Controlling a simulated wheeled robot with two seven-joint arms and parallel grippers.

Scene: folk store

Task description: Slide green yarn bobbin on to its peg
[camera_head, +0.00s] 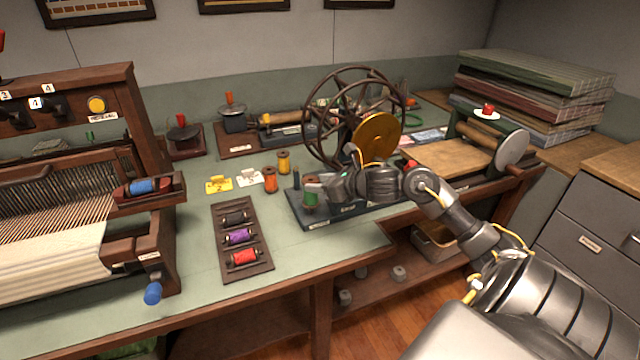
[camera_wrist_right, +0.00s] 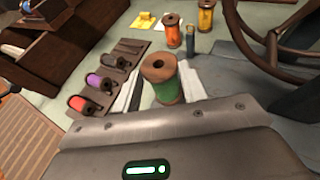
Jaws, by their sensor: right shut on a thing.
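The green yarn bobbin (camera_head: 311,199) is upright at the left end of the spinning wheel's dark base (camera_head: 345,212). My right gripper (camera_head: 314,188) is shut on it from the right. In the right wrist view the bobbin (camera_wrist_right: 165,88) stands between the two pale fingers, its wooden top flange and centre hole showing. A short dark blue upright peg (camera_head: 296,181) stands just behind and left of the bobbin; it also shows in the wrist view (camera_wrist_right: 190,42). I cannot tell whether the bobbin's bottom touches the base or whether a peg is inside it. My left gripper is not in view.
An orange bobbin (camera_head: 270,180) and a yellow bobbin (camera_head: 284,162) stand behind. A wooden rack (camera_head: 262,262) with black, purple and red shuttles lies to the left. The big spoked wheel (camera_head: 308,115) rises close behind my right gripper. A loom (camera_head: 120,90) fills the left.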

